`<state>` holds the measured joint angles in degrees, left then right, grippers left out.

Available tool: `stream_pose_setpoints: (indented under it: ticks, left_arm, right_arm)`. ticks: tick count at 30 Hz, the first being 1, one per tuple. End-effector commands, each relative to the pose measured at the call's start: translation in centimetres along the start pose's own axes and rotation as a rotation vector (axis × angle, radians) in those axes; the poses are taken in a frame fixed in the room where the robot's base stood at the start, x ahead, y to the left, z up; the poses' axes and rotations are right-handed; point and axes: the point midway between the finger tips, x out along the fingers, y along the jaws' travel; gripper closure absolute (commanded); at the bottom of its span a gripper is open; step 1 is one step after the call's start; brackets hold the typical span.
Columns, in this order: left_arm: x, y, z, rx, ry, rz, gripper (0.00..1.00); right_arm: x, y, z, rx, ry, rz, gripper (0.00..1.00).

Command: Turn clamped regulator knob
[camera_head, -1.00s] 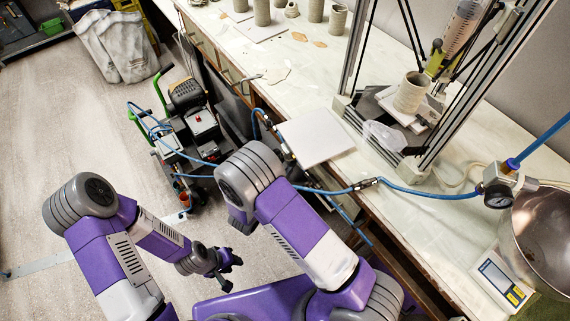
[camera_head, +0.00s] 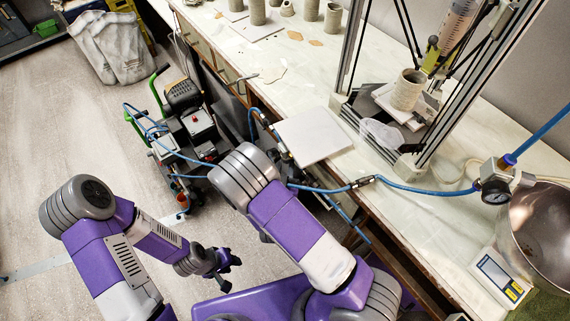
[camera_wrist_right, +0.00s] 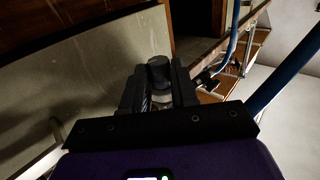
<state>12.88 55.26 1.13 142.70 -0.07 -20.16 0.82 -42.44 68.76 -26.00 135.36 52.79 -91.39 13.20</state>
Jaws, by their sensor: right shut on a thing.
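In the right wrist view a dark, round-topped knob (camera_wrist_right: 159,69) stands between the two black fingers of my right gripper (camera_wrist_right: 158,88), which is shut on it. A paler metallic part shows just below the knob, between the fingers. In the head view my right arm hides most of this gripper. Dark fittings with blue hose (camera_head: 279,143) show at the bench edge just beyond that arm; I cannot make out the knob there. My left gripper (camera_head: 230,271) hangs over the floor, away from the bench, with its dark fingers apart and nothing between them.
A blue hose (camera_head: 425,192) runs along the bench to a gauge (camera_head: 496,191) beside a metal bowl (camera_head: 545,235). A white tile (camera_head: 314,135) lies near the bench edge. A frame holding a clay cup (camera_head: 407,90) stands behind. A compressor cart (camera_head: 187,125) stands on the floor.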

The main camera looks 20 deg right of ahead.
Motion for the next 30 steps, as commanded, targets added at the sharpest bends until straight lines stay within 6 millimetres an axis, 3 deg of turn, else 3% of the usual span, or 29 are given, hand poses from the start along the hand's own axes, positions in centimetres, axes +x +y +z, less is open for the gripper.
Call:
stream_pose_setpoints:
  ticks: [2, 3, 8, 19, 30]
  left_arm:
    - [0.0, 0.0, 0.0, 0.0, 0.0, 0.0, 0.64]
    - [0.0, 0.0, 0.0, 0.0, 0.0, 0.0, 0.64]
    - [0.0, 0.0, 0.0, 0.0, 0.0, 0.0, 0.64]
    - [-0.1, 0.0, 0.0, 0.0, 0.0, 0.0, 0.64]
    - [-0.6, 0.2, 0.0, 0.0, 0.0, 0.0, 0.64]
  right_arm:
    - [0.0, 0.0, 0.0, 0.0, -0.002, 0.0, 1.0]
    - [0.0, 0.0, 0.1, 0.0, -0.002, 0.0, 0.71]
    - [0.0, 0.0, 0.0, -0.001, -0.002, 0.001, 0.47]
    - [-0.8, -0.1, 0.1, -0.002, -0.003, 0.0, 0.47]
    - [-6.5, -0.1, 0.1, -0.003, -0.004, -0.002, 0.47]
